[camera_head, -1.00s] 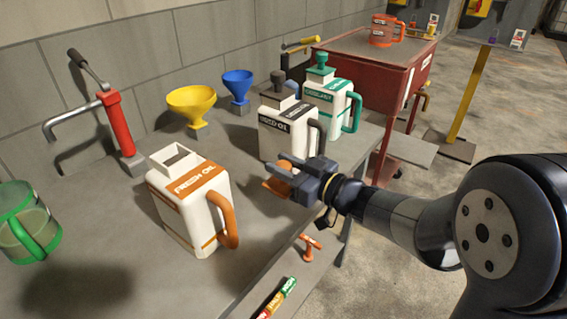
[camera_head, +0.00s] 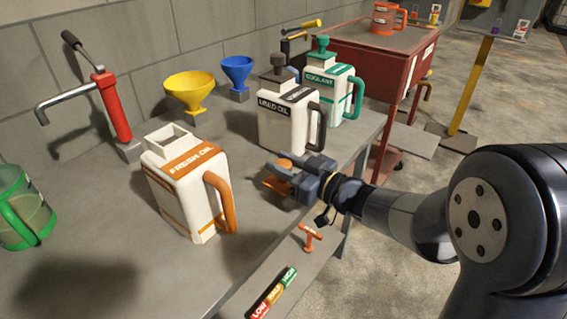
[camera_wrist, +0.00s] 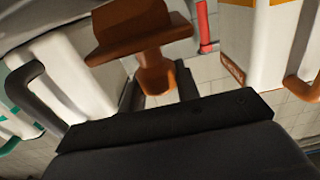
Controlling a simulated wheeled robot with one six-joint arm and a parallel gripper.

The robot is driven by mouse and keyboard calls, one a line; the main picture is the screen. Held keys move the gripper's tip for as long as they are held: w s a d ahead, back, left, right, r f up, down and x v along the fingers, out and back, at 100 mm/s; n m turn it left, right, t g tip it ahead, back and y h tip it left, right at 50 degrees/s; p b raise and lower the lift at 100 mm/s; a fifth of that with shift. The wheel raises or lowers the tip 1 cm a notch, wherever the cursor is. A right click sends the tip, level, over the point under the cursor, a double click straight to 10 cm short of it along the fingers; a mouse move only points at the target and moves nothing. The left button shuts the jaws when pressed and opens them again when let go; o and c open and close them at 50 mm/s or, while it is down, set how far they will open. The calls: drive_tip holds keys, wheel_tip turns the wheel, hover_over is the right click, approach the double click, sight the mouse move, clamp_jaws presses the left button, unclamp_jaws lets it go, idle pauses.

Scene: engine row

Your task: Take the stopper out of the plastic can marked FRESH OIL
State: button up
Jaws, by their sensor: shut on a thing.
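The white plastic can marked FRESH OIL (camera_head: 180,195), with an orange label and handle, stands upright on the bench. Its square neck (camera_head: 168,141) is open, with no stopper in it. My gripper (camera_head: 284,176) is to the right of this can, apart from it, and shut on the orange stopper (camera_head: 274,186). In the wrist view the stopper (camera_wrist: 140,30) shows its wide top and narrower stem between the fingers. The FRESH OIL can (camera_wrist: 250,40) is at the right there.
A USED OIL can (camera_head: 285,132) and a green COOLANT can (camera_head: 328,95) stand behind my gripper. Yellow (camera_head: 190,88) and blue (camera_head: 238,72) funnels, a red pump (camera_head: 113,108) and a green jug (camera_head: 22,215) are on the bench (camera_head: 120,240). Bench space in front of the FRESH OIL can is clear.

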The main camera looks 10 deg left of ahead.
drive_tip(key=o, duration=1.1)
drive_tip(key=v, duration=1)
drive_tip(key=shift+s+d+p, duration=0.15)
drive_tip(key=shift+d+p, duration=0.2)
drive_tip(key=shift+a, duration=0.1)
drive_tip(key=x, duration=1)
drive_tip(key=shift+b, duration=0.35)
drive_tip(key=shift+w+a+r+p, duration=0.2)
drive_tip(key=shift+a+r+p, duration=0.1)
drive_tip(key=shift+r+p, duration=0.35)
drive_tip(key=shift+r, duration=0.45)
